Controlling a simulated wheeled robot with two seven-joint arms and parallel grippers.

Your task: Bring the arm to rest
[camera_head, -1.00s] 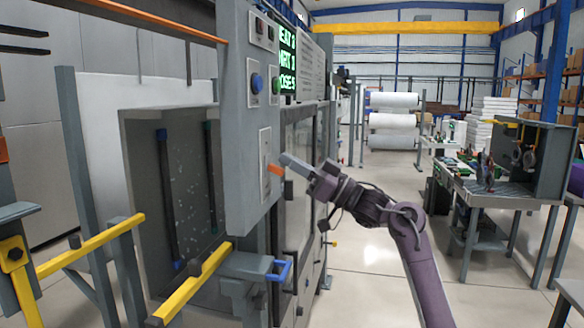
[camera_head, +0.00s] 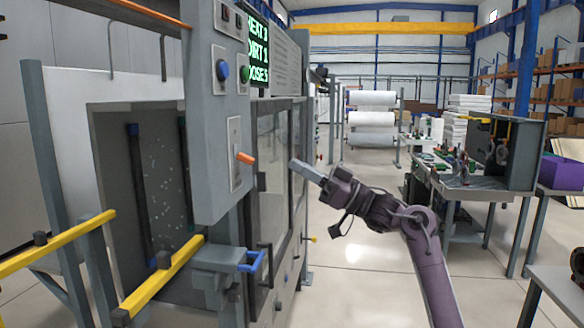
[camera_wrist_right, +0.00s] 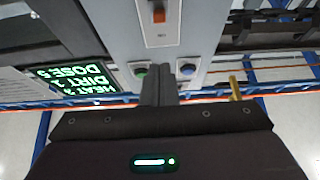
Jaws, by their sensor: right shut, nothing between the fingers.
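My right gripper (camera_head: 301,168) is shut and empty. It is held in free air to the right of the machine's grey control panel (camera_head: 206,130), apart from the orange lever (camera_head: 245,158) on it. In the right wrist view my shut fingers (camera_wrist_right: 172,78) point toward the panel, which carries the orange lever (camera_wrist_right: 159,12), a green button (camera_wrist_right: 139,72) and a blue button (camera_wrist_right: 187,70). My left gripper is not in view.
Yellow rails (camera_head: 165,280) and a blue handle (camera_head: 252,262) stick out at the lower left. A workbench (camera_head: 470,187) stands at the right. The floor (camera_head: 365,280) between is clear.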

